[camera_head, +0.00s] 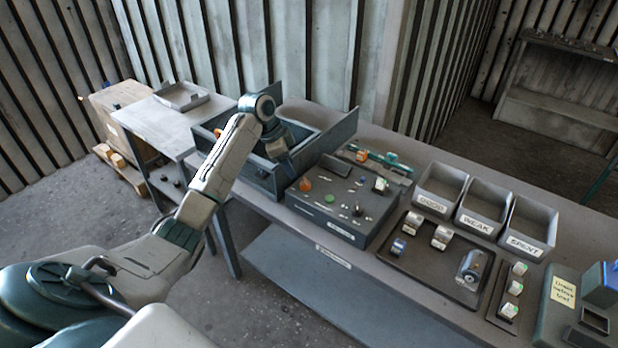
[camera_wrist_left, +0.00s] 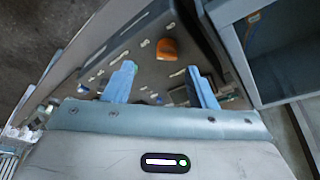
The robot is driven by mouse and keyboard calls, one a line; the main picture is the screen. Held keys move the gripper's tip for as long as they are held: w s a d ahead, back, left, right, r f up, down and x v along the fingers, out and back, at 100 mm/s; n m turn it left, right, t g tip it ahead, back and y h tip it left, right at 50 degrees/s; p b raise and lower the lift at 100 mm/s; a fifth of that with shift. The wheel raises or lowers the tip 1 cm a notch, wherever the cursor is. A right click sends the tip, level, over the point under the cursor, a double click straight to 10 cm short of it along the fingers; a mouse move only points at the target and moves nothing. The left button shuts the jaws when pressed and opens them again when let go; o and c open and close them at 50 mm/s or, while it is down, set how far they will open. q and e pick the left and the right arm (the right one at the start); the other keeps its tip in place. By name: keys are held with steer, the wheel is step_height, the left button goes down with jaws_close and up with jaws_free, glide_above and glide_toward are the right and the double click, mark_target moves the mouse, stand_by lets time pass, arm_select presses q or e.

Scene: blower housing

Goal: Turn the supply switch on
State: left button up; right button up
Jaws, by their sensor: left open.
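A dark grey control panel (camera_head: 322,222) stands on the bench, with an orange knob (camera_head: 305,185), a green button (camera_head: 329,198) and several small metal switches on its sloped top. I cannot tell which is the supply switch, as the labels are too small to read. My right gripper is not in view.
An open grey box (camera_head: 262,180) with raised walls adjoins the panel on the left. To the right are a dark tray (camera_head: 425,262) with metal parts and labelled bins (camera_head: 483,207). A green tool (camera_head: 385,160) lies behind the panel.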

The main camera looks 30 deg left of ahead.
mark_target(305, 180)
arm_select(q)
steer(key=w+f+p, duration=0.1)
steer(key=f, duration=0.1)
steer(key=w+d+f+p, duration=0.1)
steer(key=f, duration=0.1)
steer(key=w+d+f+p, duration=0.1)
steer(key=f+p, duration=0.1)
steer(key=shift+w+d+f, duration=0.1)
steer(key=shift+w+f, duration=0.05)
steer(key=shift+w, duration=0.1)
steer(key=shift+w+d+f, duration=0.1)
steer(key=shift+f, duration=0.35)
steer(key=shift+c, duration=0.2)
steer(key=c, duration=0.9)
